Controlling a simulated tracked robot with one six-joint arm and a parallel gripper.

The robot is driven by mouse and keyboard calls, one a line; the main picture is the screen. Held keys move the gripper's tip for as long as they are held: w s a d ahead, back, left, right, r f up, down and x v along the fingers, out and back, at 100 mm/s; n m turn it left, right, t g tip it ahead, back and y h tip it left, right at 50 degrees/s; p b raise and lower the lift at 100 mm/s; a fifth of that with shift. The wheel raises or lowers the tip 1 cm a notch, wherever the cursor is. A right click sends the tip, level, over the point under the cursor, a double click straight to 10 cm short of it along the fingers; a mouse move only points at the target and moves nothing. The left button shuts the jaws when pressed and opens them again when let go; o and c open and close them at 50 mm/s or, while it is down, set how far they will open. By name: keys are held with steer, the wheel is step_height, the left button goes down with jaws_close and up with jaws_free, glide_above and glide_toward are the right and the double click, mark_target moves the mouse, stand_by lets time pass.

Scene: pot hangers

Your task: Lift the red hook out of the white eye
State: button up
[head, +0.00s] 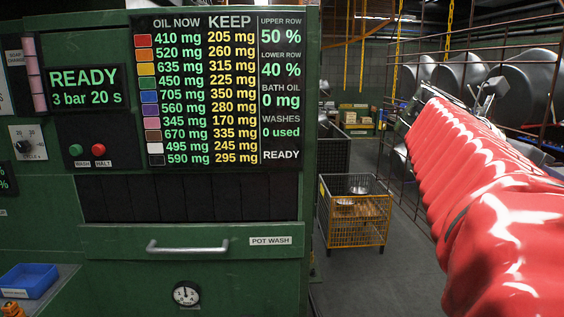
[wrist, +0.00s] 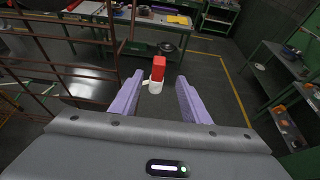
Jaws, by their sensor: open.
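In the wrist view, the red hook (wrist: 158,68) shows as a red block-like piece. It is between and beyond the two lilac fingers of my gripper (wrist: 160,76), which stand wide apart. The white eye (wrist: 154,87) shows as a small white piece just below the red one, with a small arm sticking out to the left. How hook and eye fit together is too small to tell. I cannot tell whether the red piece is level with the fingertips or farther off; no finger visibly touches it. I cannot make out hook or eye in the head view.
Brown rails (wrist: 60,62) run close on the left in the wrist view. A workbench (wrist: 125,15) stands beyond, with a dark pan (wrist: 166,47) near it; shelves (wrist: 295,75) stand right. In the head view, large metal pots (head: 525,85) hang behind rails and a yellow cart (head: 357,232) stands on the floor.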

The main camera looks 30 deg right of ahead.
steer(key=shift+x, duration=4.25)
steer(key=shift+f, duration=0.15)
steer(key=x, duration=0.5)
steer(key=shift+f, duration=0.1)
steer(key=shift+c, duration=0.4)
jaws_close()
